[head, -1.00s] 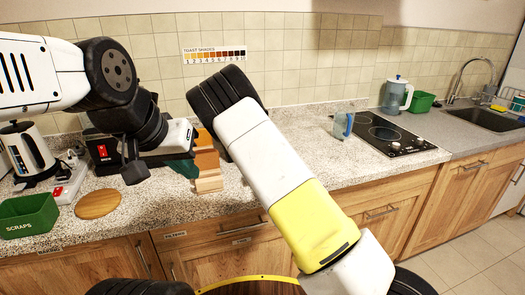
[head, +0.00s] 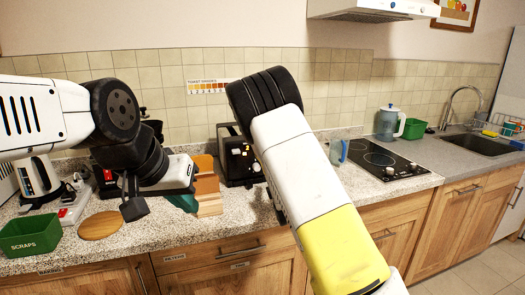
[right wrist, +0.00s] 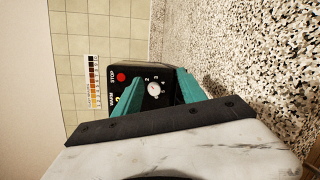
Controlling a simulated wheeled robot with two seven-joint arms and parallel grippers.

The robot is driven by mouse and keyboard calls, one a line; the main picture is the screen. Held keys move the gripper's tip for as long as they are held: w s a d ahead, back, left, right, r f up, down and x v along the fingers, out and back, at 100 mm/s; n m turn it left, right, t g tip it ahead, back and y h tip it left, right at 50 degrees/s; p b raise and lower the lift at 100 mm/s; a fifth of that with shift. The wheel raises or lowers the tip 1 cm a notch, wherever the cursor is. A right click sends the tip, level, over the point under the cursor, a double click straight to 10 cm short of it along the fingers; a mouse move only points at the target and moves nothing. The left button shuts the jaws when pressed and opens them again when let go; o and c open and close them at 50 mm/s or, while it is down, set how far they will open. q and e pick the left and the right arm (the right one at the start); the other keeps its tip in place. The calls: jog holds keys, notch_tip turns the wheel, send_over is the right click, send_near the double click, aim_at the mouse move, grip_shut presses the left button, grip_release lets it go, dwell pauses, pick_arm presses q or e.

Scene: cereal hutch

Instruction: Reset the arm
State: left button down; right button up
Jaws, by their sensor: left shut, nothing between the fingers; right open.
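My left arm comes in from the left in the head view. Its gripper (head: 186,202) has teal fingers, shut and empty, low in front of a stack of wooden boards (head: 207,190) on the counter. My right arm, white and yellow, crosses the middle of the head view and hides its own gripper there. In the right wrist view, the right gripper (right wrist: 157,78) is open with its two teal fingers apart and nothing held. Beyond these fingers stands a black toaster (head: 236,160) with a dial and a red button, also seen in the right wrist view (right wrist: 115,76).
A green scraps bin (head: 30,238) and a round wooden board (head: 100,225) are at the left of the speckled counter (head: 150,235). A kettle (head: 40,178) stands behind the bin.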

jog(key=s+d+r+m+g, duration=0.3)
jog(key=s+r+m, duration=0.3)
jog(key=s+m, duration=0.2)
jog(key=s+d+r+m+g, duration=0.3)
jog(key=s+d+r+m, duration=0.15)
jog(key=s+m, duration=0.25)
jog(key=s+r+m+g, duration=0.2)
jog(key=s+r+m, duration=0.1)
jog(key=s, duration=0.9)
jog(key=s+d+r+m+g, duration=0.1)
jog(key=s+r+m+g, duration=0.1)
jog(key=s, duration=1)
jog(key=shift+d+r+m+y, duration=0.3)
jog(key=shift+r+m+y, duration=0.15)
jog(key=shift+m, duration=0.75)
